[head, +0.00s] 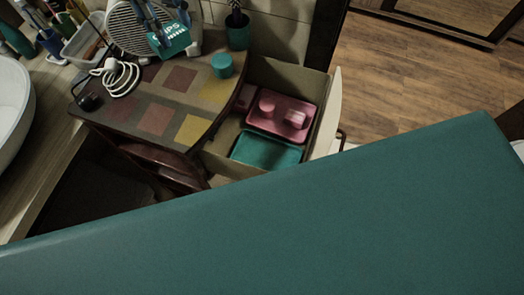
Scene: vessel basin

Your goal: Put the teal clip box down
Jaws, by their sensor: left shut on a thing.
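The teal clip box (175,40), with white letters partly readable on its front, is in the upper left of the head view. My left gripper (160,28) is shut on it, with grey-blue fingers at the box. The box appears at the back of the small table (121,111), in front of a round grilled object. I cannot tell whether its underside touches the tabletop. My right gripper does not show.
A teal round container (222,65) and a white cable coil (119,77) are on the table. An open drawer (225,136) holds a pink tray (262,126) and a teal tray (265,151). A large teal surface hides the lower foreground.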

